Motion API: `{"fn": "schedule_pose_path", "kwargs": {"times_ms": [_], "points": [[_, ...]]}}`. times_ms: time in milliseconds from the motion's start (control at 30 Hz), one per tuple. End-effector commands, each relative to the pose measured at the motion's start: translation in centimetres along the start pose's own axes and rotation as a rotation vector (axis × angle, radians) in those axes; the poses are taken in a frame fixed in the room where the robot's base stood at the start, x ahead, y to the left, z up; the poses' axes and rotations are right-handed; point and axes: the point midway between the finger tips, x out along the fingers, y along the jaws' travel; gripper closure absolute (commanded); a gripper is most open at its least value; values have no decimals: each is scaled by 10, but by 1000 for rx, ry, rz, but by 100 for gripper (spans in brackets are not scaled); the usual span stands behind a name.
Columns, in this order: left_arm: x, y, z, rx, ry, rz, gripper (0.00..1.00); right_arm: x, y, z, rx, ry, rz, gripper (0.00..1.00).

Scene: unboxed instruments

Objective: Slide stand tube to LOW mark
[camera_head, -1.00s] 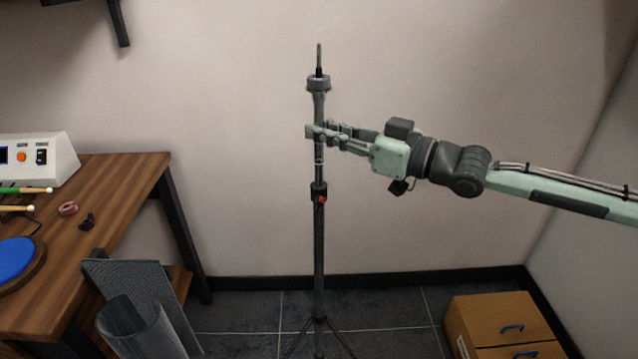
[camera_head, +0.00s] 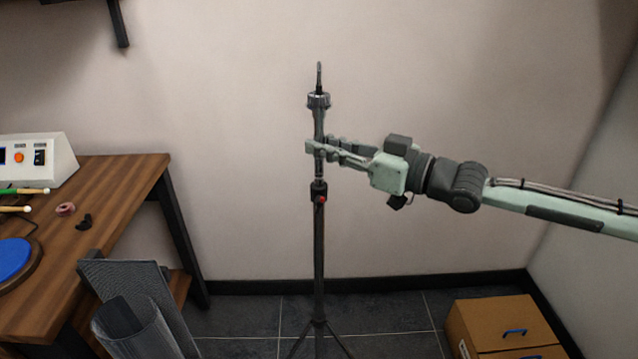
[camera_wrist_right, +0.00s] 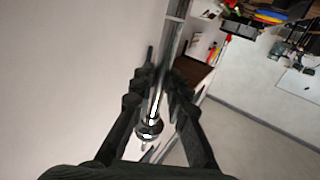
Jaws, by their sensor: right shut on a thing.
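The stand (camera_head: 319,250) is a dark upright pole on spread legs, in front of the wall in the head view. Its upper tube (camera_head: 319,125) carries a round collar and a thin rod at the top. A clamp with a red knob (camera_head: 320,197) sits at the joint below. My right gripper (camera_head: 316,148) comes from the right and is shut on the upper tube, a little above the clamp. In the right wrist view the tube (camera_wrist_right: 155,105) runs between the fingers. No LOW mark can be made out. My left gripper is not in view.
A wooden bench (camera_head: 115,200) with a white control box (camera_head: 38,160) and a blue pad stands at the left. A grey rolled sheet (camera_head: 130,320) is below it. A cardboard box (camera_head: 505,325) lies on the floor at the right. Space around the pole is clear.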

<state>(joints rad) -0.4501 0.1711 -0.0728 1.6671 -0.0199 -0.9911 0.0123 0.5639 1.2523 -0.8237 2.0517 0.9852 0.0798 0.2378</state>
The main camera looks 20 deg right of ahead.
Motion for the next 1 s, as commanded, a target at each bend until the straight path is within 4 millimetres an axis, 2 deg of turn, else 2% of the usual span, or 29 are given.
{"fn": "schedule_pose_path", "kwargs": {"times_ms": [33, 500, 700, 733, 900, 1000], "points": [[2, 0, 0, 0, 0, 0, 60, 0, -1, 6, 3, -7, -1, 100], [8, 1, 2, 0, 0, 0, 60, 0, -1, 20, 3, -6, -1, 100], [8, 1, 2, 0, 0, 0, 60, 0, -1, 20, 3, -5, -1, 100], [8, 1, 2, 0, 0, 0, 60, 0, -1, 20, 3, -5, -1, 83], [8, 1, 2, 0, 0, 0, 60, 0, -1, 18, 2, -3, -1, 62], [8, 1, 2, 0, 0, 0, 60, 0, 0, 18, 1, -2, -1, 60]]}}
